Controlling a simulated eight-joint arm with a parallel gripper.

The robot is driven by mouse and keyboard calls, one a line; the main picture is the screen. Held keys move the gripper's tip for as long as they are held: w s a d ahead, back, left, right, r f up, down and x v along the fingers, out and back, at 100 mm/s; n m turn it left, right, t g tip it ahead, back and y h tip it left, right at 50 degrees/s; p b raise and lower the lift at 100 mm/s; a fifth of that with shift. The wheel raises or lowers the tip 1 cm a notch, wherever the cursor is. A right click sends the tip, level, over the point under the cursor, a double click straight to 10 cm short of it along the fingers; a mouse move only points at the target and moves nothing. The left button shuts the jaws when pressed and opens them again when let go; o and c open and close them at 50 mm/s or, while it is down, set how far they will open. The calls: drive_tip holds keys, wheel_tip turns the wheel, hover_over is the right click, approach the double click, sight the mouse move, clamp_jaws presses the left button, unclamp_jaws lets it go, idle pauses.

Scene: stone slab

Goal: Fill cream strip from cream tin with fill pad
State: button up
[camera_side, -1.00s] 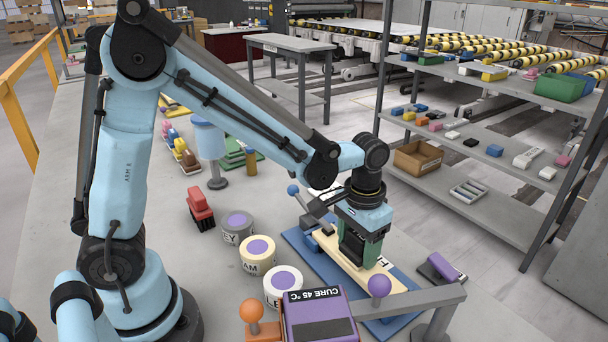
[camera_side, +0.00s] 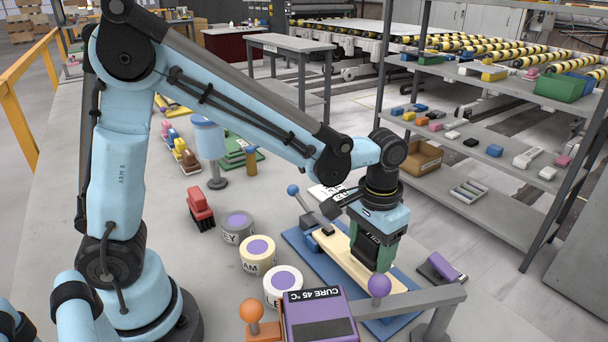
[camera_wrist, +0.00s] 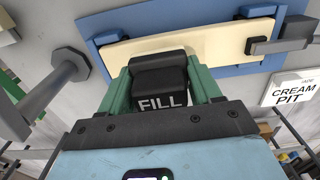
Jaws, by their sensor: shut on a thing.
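The cream strip (camera_side: 333,246) lies on a blue clamp bed (camera_side: 303,249); it also shows in the wrist view (camera_wrist: 215,42). My gripper (camera_side: 371,262) is over the strip's right part. In the wrist view its green fingers (camera_wrist: 160,88) are shut on the black fill pad (camera_wrist: 160,76), marked FILL. The pad overlaps the strip's near edge in that view; I cannot tell whether they touch. The cream tin (camera_side: 257,265), marked "AM" with a purple disc on top, stands left of the bed. The strip's surface under the gripper is hidden.
A grey tin (camera_side: 237,238) and a white tin (camera_side: 283,297) flank the cream tin. A "CREAM PIT" card (camera_wrist: 292,93) lies beyond the bed.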

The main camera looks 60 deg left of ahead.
drive_tip(key=shift+r, duration=2.15)
drive_tip(key=shift+r, duration=1.5)
